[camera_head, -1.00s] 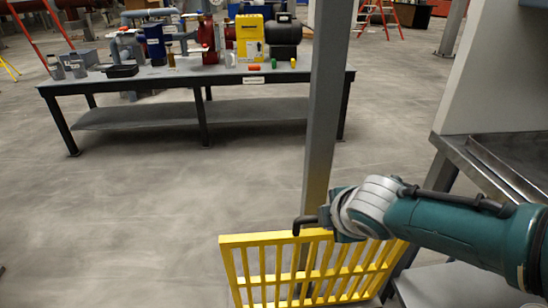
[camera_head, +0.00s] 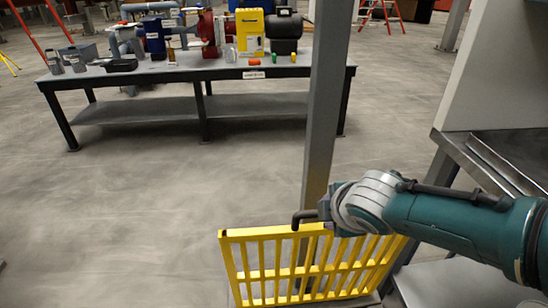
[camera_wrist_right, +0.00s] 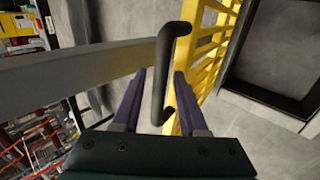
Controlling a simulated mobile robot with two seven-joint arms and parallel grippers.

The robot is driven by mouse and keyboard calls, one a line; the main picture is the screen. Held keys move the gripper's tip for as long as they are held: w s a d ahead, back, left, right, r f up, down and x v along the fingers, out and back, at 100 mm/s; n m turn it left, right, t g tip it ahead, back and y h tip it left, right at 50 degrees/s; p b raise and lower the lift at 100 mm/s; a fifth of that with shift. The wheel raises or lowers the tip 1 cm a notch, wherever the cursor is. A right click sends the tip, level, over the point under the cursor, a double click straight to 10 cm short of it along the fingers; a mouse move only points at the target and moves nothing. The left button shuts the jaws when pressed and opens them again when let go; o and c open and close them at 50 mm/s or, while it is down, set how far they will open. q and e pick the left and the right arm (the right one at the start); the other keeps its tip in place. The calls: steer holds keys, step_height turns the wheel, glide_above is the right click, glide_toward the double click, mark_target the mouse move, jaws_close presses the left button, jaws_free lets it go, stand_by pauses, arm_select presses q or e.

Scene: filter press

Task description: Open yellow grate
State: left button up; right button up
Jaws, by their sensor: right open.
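The yellow grate (camera_head: 241,271) stands upright at the bottom middle of the head view, beside a grey post. A dark bent handle (camera_head: 304,215) shows at its top edge, left of my right gripper (camera_head: 326,207). In the right wrist view, the dark handle (camera_wrist_right: 159,85) runs between the two purple fingers of my right gripper (camera_wrist_right: 160,92). The fingers are apart on either side of it, with a visible gap. The grate's yellow bars (camera_wrist_right: 205,60) lie just beyond the right finger. My left gripper is not in view.
The grey post (camera_head: 325,110) rises close behind the grate and my right gripper. A metal worktop (camera_head: 488,165) stands at the right. A long table (camera_head: 200,76) with tools and containers is at the back. The floor left of the grate is clear.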

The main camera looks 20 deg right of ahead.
steer(key=p+v, duration=0.8)
steer(key=v, duration=0.2)
steer(key=shift+p, duration=0.35)
steer(key=shift+w+d, duration=0.1)
